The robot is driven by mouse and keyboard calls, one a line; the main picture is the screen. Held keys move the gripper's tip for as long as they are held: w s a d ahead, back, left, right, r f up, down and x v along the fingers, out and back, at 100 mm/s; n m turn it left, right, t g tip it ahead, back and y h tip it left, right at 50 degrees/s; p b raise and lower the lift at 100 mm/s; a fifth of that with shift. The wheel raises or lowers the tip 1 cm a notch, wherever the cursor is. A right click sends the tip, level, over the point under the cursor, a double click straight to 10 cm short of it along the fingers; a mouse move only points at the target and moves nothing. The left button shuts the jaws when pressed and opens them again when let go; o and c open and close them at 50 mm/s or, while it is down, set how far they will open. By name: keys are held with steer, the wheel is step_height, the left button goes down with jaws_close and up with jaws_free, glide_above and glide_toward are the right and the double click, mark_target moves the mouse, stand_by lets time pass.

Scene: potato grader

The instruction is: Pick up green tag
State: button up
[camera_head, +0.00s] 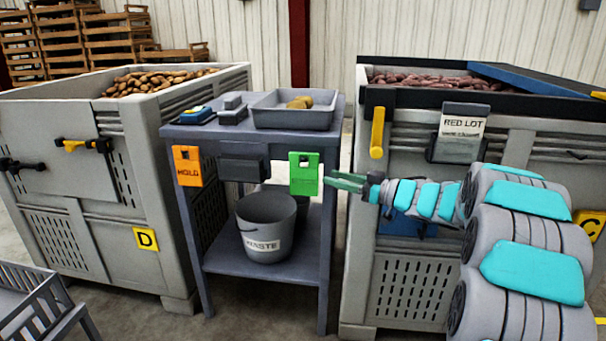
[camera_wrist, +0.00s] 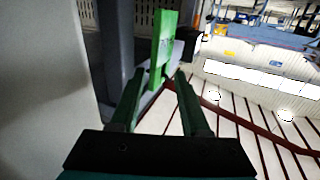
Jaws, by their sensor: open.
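The green tag (camera_head: 304,174) hangs on the front right of the grey table, below its top. It is a flat upright plate with a dark spot near its top. In the wrist view the green tag (camera_wrist: 163,45) stands just beyond the fingertips, seen nearly edge-on. My gripper (camera_head: 332,181) reaches in from the right, with its tips close to the tag's right edge. In the wrist view my gripper (camera_wrist: 160,80) has its two green fingers apart with nothing between them. Whether a fingertip touches the tag, I cannot tell.
The table (camera_head: 262,135) holds a tray (camera_head: 292,117) with potatoes. An orange tag (camera_head: 187,166) hangs at its left. A waste bucket (camera_head: 266,225) stands on the lower shelf. Large crates D (camera_head: 100,225) and C (camera_head: 405,285) flank the table closely.

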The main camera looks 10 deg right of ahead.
mark_target(313, 172)
steer(key=shift+x, duration=3.65)
jaws_close()
